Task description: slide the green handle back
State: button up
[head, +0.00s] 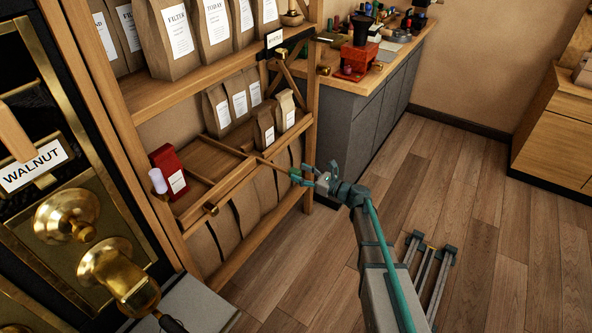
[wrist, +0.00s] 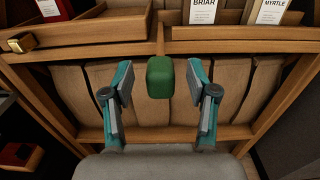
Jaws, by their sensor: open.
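The green handle (wrist: 160,77) is a small block at the front end of a wooden bar (head: 269,164) that sticks out from the shelf. In the head view the green handle (head: 294,174) is small and lies close to my gripper (head: 309,178), partly hidden by it. In the wrist view my gripper (wrist: 160,84) is open, with one finger on each side of the handle and clear gaps on both sides. Nothing is held. I cannot tell how deep the handle sits between the fingers.
The bar runs between shallow wooden trays; a brass knob (head: 210,209) marks the left one. A red package (head: 169,170) and brown bags (head: 265,127) stand on the shelf. A grey cabinet (head: 362,130) is behind. Floor (head: 450,190) at right is largely clear.

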jog(key=shift+x, duration=1.3)
grip_shut()
